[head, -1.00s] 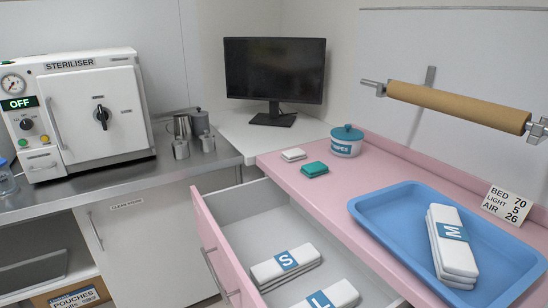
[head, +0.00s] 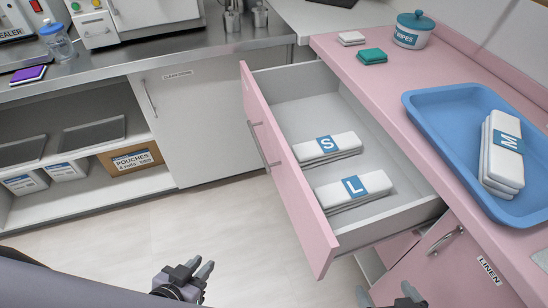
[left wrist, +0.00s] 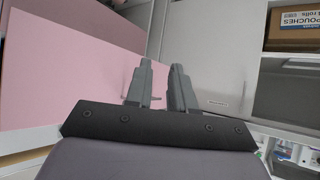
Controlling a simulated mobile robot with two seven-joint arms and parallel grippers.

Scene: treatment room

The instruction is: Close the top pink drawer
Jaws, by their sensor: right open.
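The top pink drawer (head: 285,175) stands pulled out from the pink cabinet on the right. Its front has a bar handle (head: 265,145). Inside lie white packs marked S (head: 335,150) and L (head: 355,190). My left gripper (head: 190,276) is low in the head view, left of the drawer front and apart from it. In the left wrist view its two fingers (left wrist: 160,88) show a narrow gap with nothing between them, beside a pink panel. My right gripper (head: 386,297) is open at the bottom edge, below the drawer's near corner; only its fingertips show.
A blue tray (head: 428,150) with a white M pack (head: 500,165) sits on the pink counter. A wipes tub (head: 412,35) stands behind it. A LINEN door (head: 440,265) is below the drawer. The floor (head: 150,235) left of the drawer is clear.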

